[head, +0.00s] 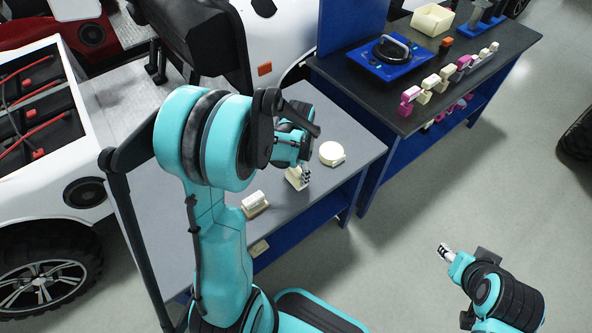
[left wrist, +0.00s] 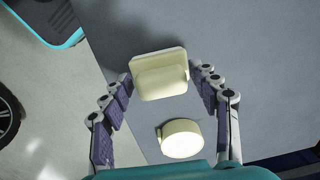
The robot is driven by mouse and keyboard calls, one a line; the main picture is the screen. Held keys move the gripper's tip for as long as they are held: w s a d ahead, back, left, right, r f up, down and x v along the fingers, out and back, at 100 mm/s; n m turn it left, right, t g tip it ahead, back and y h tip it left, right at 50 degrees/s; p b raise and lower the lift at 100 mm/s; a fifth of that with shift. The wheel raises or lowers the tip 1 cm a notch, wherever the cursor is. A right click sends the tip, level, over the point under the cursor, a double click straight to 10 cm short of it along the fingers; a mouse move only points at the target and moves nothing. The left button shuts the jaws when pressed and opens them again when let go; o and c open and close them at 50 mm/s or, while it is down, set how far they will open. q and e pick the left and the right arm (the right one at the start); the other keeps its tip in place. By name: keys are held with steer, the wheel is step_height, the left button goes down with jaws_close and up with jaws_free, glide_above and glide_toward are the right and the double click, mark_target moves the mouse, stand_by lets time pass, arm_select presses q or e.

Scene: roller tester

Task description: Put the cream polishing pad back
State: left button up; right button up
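A cream block with a raised part (head: 294,179) lies on the grey table; it also shows in the left wrist view (left wrist: 160,75). A round cream piece (head: 332,153) lies beside it and shows in the left wrist view too (left wrist: 182,138). I cannot tell for certain which is the polishing pad. My left gripper (head: 304,173) is just over the block. In the left wrist view its fingers are spread, with the block between the tips and no clear contact. My right gripper (head: 445,252) is over the floor, away from the table; its finger opening is too small to judge.
Another cream block (head: 255,204) lies near the grey table's (head: 365,149) front edge. The dark bench (head: 425,75) behind carries a blue device (head: 388,58), a cream bin (head: 432,20), an orange block (head: 446,43) and a row of pink and cream pieces (head: 428,88). A white vehicle stands at left.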

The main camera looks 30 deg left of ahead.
mark_target(297, 171)
arm_select(q)
steer(key=shift+r, duration=0.15)
steer(key=shift+r+p, duration=0.3)
steer(key=shift+r, duration=0.1)
step_height(297, 171, up, 11)
steer(key=p, duration=0.4)
steer(key=s+d+r+n+t, duration=0.4)
steer(key=s+d+r+t, duration=0.3)
steer(key=s+d, duration=0.3)
steer(key=shift+s+d+r+n+h, duration=0.3)
steer(key=shift+s+r, duration=0.05)
steer(key=shift+s, duration=0.1)
stand_by(0.4)
